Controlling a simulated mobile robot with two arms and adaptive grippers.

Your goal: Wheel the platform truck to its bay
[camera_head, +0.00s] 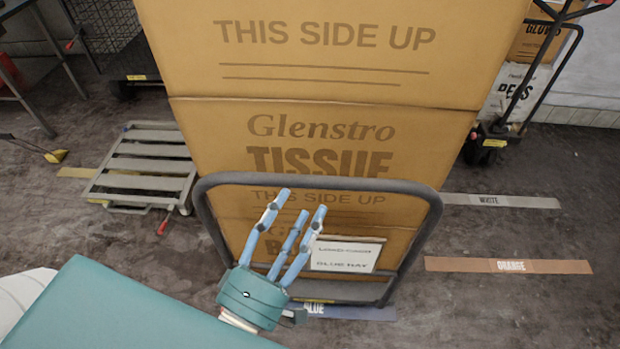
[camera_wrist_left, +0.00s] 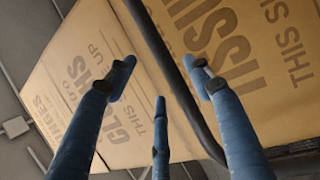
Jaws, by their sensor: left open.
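The platform truck stands straight ahead of me, stacked high with brown cartons (camera_head: 320,145). Its dark push handle (camera_head: 330,183) is a rounded upright loop on the near side, and a white label below it reads BLUE BAY. A blue floor strip (camera_head: 350,312) marked BLUE lies at the truck's near edge. My left gripper (camera_head: 288,225) is open, its three blue fingers pointing up in front of the handle's lower left part. In the left wrist view the handle bar (camera_wrist_left: 175,80) runs behind the fingers; I cannot tell if they touch it. My right gripper is out of view.
A slatted low cart (camera_head: 150,160) stands to the left. Floor strips marked WHITE (camera_head: 490,201) and ORANGE (camera_head: 510,266) lie to the right, where the floor is clear. Another loaded cart (camera_head: 490,140) stands at the back right.

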